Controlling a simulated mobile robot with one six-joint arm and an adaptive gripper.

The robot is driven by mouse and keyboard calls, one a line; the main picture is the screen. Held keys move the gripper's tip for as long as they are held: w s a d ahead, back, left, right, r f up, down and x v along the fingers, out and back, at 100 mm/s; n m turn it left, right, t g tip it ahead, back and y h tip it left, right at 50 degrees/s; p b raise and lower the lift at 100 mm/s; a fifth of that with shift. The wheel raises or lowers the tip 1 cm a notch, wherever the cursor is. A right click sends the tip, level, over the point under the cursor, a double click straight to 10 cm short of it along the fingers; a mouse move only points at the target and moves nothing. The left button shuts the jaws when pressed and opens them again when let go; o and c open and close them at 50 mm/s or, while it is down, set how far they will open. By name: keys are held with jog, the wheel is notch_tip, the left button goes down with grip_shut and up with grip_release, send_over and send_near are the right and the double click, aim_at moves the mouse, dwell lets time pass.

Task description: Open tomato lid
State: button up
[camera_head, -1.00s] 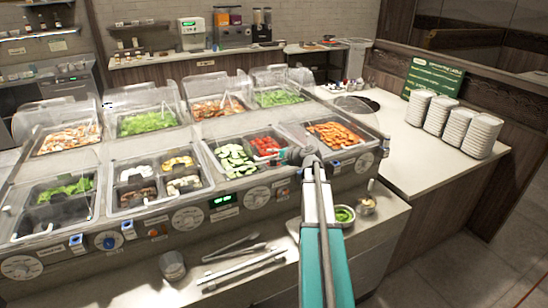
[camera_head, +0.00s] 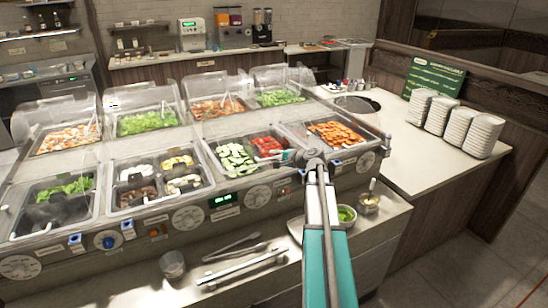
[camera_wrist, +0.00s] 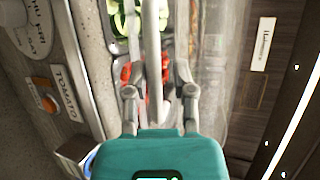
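The red tomatoes (camera_head: 267,146) lie in the right part of a front-row well, beside sliced cucumber (camera_head: 236,157). In the wrist view red tomato pieces (camera_wrist: 126,74) show beyond my gripper, with a TOMATO label (camera_wrist: 66,93) on the panel at left. My gripper (camera_wrist: 157,30) has its fingers apart. A pale bar (camera_wrist: 151,48) runs between them; I cannot tell whether they touch it. In the head view my gripper (camera_head: 286,156) is small and partly hidden by my arm at the front edge of the tomato side. A clear tomato lid cannot be made out surely.
Orange food (camera_head: 335,133) fills the well at right. Tongs (camera_head: 235,250), a metal cup (camera_head: 172,265) and a green bowl (camera_head: 346,214) stand on the front shelf. Plate stacks (camera_head: 470,130) and a green sign (camera_head: 434,77) are on the right counter, which has free room.

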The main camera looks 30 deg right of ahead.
jog(key=p+v, duration=0.4)
jog(key=v, duration=1.1)
dwell(1.7)
jog(key=shift+s, duration=0.15)
jog(key=shift+f, duration=0.1)
dwell(0.5)
jog(key=w+a+f+n+g+y, duration=0.1)
jog(key=a+f+n+g, duration=0.3)
jog(key=a, duration=0.7)
jog(key=w+a+f+n+g+y, duration=0.1)
jog(key=a+f+n+g, duration=0.3)
jog(key=a, duration=0.8)
jog(key=s+a+f+n+g+h, duration=0.2)
jog(key=s+a+n+g+h, duration=0.1)
jog(key=a, duration=0.5)
jog(key=s+a+f+n+g+h, duration=0.2)
jog(key=s+a+n, duration=0.3)
jog(key=a, duration=0.4)
jog(key=shift+s+f+g+h, duration=0.4)
jog(key=shift+s+f+h, duration=0.1)
jog(key=shift+s+f, duration=0.1)
jog(key=shift+a, duration=0.1)
